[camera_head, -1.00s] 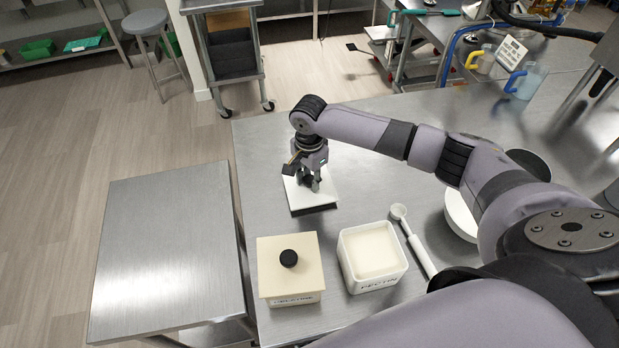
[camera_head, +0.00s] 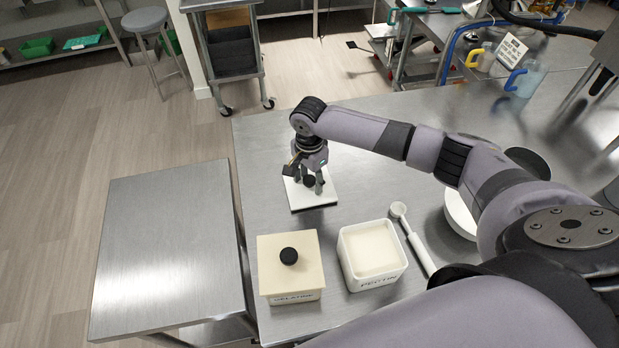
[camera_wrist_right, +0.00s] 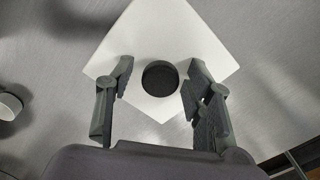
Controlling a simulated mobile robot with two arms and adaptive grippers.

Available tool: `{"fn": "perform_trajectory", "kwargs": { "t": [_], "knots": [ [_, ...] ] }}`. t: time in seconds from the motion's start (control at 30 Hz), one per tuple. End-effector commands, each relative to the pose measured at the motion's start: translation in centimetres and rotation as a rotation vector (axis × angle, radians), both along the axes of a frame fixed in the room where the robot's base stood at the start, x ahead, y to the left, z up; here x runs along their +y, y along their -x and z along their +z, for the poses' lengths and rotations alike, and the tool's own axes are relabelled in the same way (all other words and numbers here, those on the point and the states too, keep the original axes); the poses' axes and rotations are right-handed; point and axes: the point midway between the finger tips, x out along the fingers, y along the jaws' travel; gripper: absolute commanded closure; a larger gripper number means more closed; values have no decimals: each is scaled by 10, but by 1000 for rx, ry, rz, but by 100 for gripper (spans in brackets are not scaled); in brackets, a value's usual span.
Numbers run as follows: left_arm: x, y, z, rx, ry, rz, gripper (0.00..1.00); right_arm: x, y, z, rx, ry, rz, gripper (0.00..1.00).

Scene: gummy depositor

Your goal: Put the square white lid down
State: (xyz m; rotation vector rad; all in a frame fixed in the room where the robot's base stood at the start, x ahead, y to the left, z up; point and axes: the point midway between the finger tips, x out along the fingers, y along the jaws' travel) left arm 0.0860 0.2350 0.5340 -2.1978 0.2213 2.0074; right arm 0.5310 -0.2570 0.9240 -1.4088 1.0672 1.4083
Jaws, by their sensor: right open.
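The square white lid (camera_head: 313,200) lies on the steel table, behind the two containers in the head view. In the right wrist view the lid (camera_wrist_right: 158,35) shows its round black knob (camera_wrist_right: 160,78). My right gripper (camera_head: 310,187) is right above the lid. Its fingers (camera_wrist_right: 158,85) are open, one on each side of the knob, with a gap to it on both sides. An open white container labelled like "PECTIN" (camera_head: 372,282) holds pale powder. My left gripper is not in view.
A container with a cream lid and black knob (camera_head: 290,262) stands at the table's front left. A white scoop (camera_head: 415,243) lies beside the open container, and a white bowl (camera_head: 458,215) is partly behind my arm. The steel table (camera_head: 265,150) is bare at its back left.

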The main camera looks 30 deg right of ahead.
Motion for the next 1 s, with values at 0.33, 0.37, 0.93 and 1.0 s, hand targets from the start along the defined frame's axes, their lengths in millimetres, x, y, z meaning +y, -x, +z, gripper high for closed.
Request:
{"fn": "perform_trajectory", "kwargs": {
  "t": [0.33,0.37,0.93,1.0],
  "knots": [
    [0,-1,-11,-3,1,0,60,0,-1,36,-5,-1,0,52],
    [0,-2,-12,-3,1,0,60,0,-1,42,-5,-1,0,52],
    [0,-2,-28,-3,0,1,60,0,0,123,0,-1,0,52],
    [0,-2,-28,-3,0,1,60,0,0,123,0,-1,0,52]
  ]
}}
